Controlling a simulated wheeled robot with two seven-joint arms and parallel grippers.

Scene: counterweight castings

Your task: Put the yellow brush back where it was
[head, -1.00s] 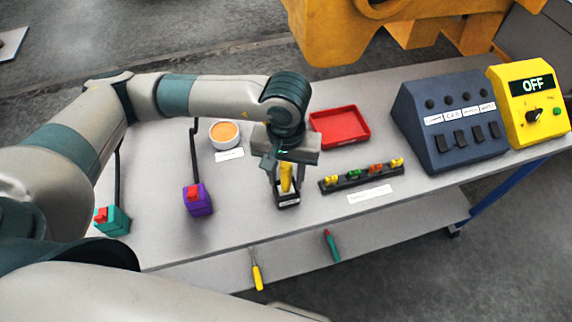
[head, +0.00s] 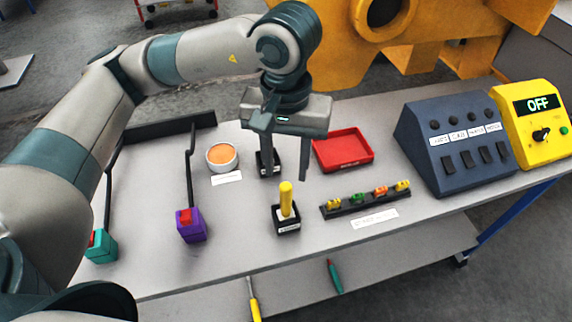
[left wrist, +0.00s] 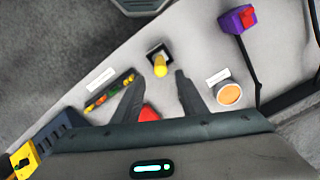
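The yellow brush (head: 286,199) stands upright in a small black holder (head: 287,226) with a white label, near the middle of the table. It also shows in the left wrist view (left wrist: 160,67), in its dark holder (left wrist: 153,50). My left gripper (head: 285,174) is open, with its fingers pointing down, above and behind the brush. Nothing is between its fingers. In the left wrist view the spread fingertips (left wrist: 158,76) are apart from the brush. My right gripper is in neither view.
A second small black holder (head: 275,169) is partly hidden behind a left finger. A red tray (head: 343,150), an orange-filled bowl (head: 221,157), a black rack (head: 366,200) of small coloured parts and a purple box (head: 191,226) stand around. A dark switch console (head: 459,150) is at right.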

